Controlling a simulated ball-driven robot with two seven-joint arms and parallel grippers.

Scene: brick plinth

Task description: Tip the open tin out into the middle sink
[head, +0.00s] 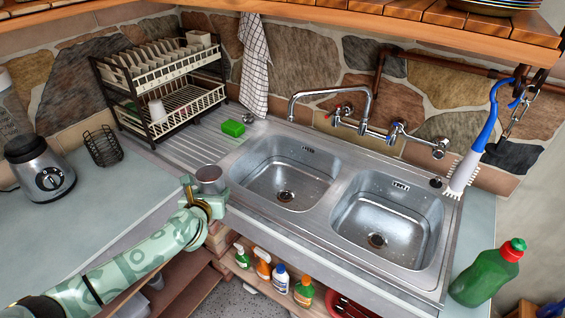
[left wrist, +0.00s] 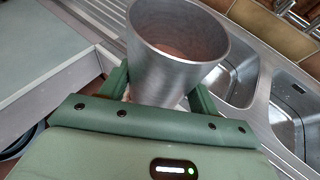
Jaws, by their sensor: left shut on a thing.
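The open tin (head: 209,179) is a plain grey metal cup, held upright at the left front edge of the sink unit. My left gripper (head: 205,195) is shut on it; in the left wrist view the green fingers (left wrist: 160,92) clasp the tin (left wrist: 175,60) on both sides. Its open mouth faces up, with a brownish inside; I cannot tell what it holds. There are two basins: the left basin (head: 262,180), just right of the tin, and the right basin (head: 365,225). Both look empty. My right gripper is not in view.
A tap (head: 345,118) arches over the back of the basins. A blender (head: 42,168) stands at left. A green bottle (head: 487,273) and hanging brush (head: 470,160) are at right.

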